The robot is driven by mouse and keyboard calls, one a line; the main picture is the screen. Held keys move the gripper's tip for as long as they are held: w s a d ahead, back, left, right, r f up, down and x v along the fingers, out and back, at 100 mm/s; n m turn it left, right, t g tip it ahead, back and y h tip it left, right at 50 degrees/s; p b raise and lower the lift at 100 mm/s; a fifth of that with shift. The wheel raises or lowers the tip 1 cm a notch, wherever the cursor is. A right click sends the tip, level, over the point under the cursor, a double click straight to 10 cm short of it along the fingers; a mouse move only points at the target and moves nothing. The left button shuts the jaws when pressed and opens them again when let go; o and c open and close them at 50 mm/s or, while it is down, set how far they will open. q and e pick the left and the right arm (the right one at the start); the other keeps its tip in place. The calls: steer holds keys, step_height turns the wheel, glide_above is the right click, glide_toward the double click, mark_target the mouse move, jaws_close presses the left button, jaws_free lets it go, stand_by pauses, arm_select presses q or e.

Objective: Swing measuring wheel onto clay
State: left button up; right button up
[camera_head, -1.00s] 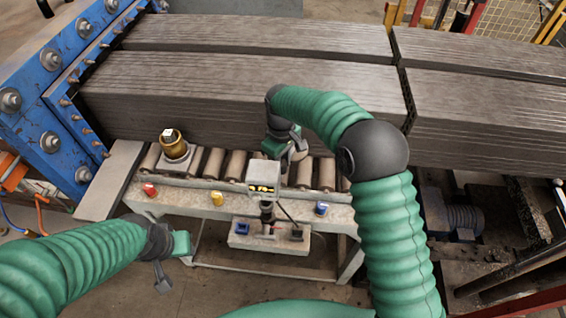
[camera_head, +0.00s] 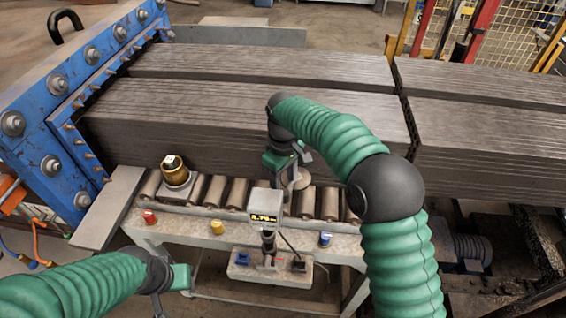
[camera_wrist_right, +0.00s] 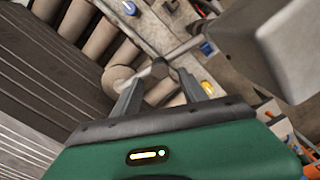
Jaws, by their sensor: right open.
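The clay is long grey ribbed columns (camera_head: 250,105) lying across the middle behind the roller table. The pale measuring wheel (camera_head: 297,179) is a small disc by the clay's near lower side; I cannot tell whether it touches. In the right wrist view the wheel (camera_wrist_right: 117,79) and its short arm (camera_wrist_right: 152,74) show near my fingertips. My right gripper (camera_head: 297,163) is open just above the wheel; in the wrist view its two fingers (camera_wrist_right: 160,78) stand apart around the arm's line. My left gripper (camera_head: 168,284) hangs empty at lower left, its jaw opening unclear.
A grey display box (camera_head: 266,204) with yellow digits stands in front of the rollers (camera_head: 210,190). A brass-coloured cup (camera_head: 174,170) sits left on the rollers. Red, yellow and blue buttons line the table's front edge. A blue bolted press (camera_head: 40,120) bounds the left.

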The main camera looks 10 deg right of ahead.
arm_select(q)
steer(key=shift+f+b, duration=0.35)
steer(key=shift+f, duration=0.35)
arm_select(e)
step_height(320, 180, up, 12)
steer(key=shift+f, duration=0.2)
steer(key=shift+f, duration=0.1)
steer(key=s+d+f+m+t, duration=0.1)
steer(key=s+d+f+m, duration=0.4)
steer(key=s+f, duration=0.5)
steer(key=s+d+f+m+t, duration=0.25)
steer(key=s+d+f, duration=0.45)
steer(key=s, duration=0.6)
arm_select(q)
steer(key=s+b+x, duration=0.3)
steer(key=b+x, duration=1.1)
steer(key=shift+s+f, duration=0.2)
steer(key=shift+f, duration=0.15)
arm_select(e)
step_height(320, 180, down, 15)
steer(key=shift+a+f+m+g, duration=0.15)
steer(key=shift+a+m+g, duration=0.2)
steer(key=shift+a+g, duration=0.1)
